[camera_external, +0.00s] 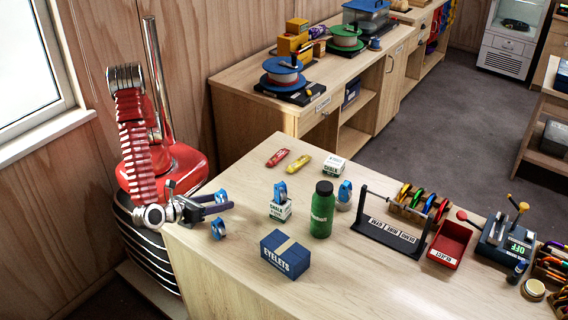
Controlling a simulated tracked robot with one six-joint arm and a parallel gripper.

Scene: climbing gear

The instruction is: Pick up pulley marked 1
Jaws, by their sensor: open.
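Several small blue pulleys are on the wooden table (371,262). One pulley (221,197) is right by the fingers of my gripper (223,207), at the table's left end. I cannot tell whether it is between the fingers or behind them. A second pulley (218,229) stands just in front of the gripper. Another pulley (345,192) is just right of the green bottle. Their number marks are too small to read. My gripper is open, low over the tabletop and pointing right.
A blue eyelets box (285,255) and a green bottle (322,209) stand right of the gripper. Red (277,158) and yellow (299,163) items lie behind. A black rack (390,238), red tray (449,245) and tester (505,241) fill the right. The front middle is clear.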

